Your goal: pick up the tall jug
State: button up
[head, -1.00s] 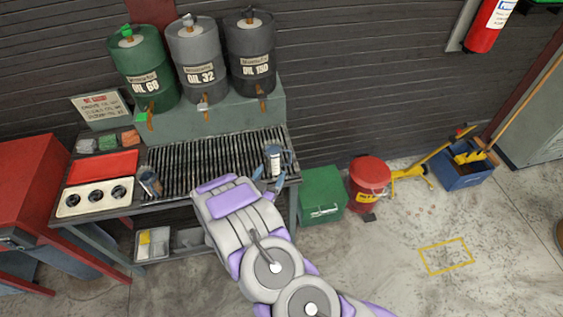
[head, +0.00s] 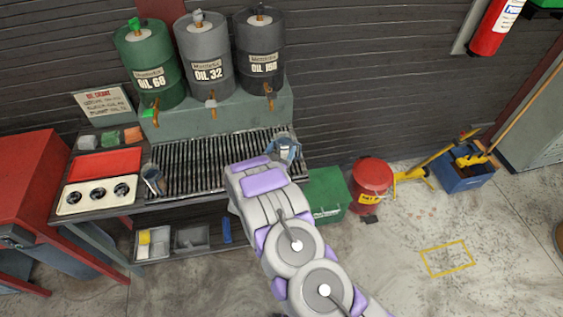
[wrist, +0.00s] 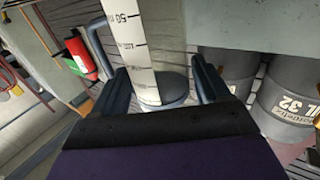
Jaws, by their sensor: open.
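The tall jug (head: 284,153) stands at the right end of the slatted drain grate, mostly covered by my gripper in the head view. In the wrist view its white graduated strip (wrist: 128,40) rises between my fingers, with a blue-grey handle or rim at the left and a round blue-grey part below. My gripper (head: 287,146) is open at the jug, and the wrist view shows one finger on each side of it (wrist: 160,88). I cannot tell whether either finger touches it. A shorter dark jug (head: 153,180) stands at the grate's left end.
The grate (head: 200,165) lies below three oil drums: green (head: 150,62), grey (head: 203,55) and dark grey (head: 259,50). A red tray (head: 105,163) and a cream tray with holes (head: 97,195) lie left. A green box (head: 327,195) and red bin (head: 372,181) stand right.

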jog(key=shift+a+r, duration=0.1)
jog(key=shift+a, duration=0.15)
jog(key=shift+w+d, duration=0.2)
jog(key=shift+d, duration=0.5)
jog(key=shift+c, duration=1.2)
jog(key=shift+d, duration=0.25)
jog(key=c, duration=0.3)
jog(key=shift+a, duration=0.25)
jog(key=c, duration=0.3)
jog(key=shift+s+a, duration=0.1)
jog(key=shift+a, duration=0.15)
jog(key=shift+c, duration=0.2)
jog(key=shift+d, duration=0.1)
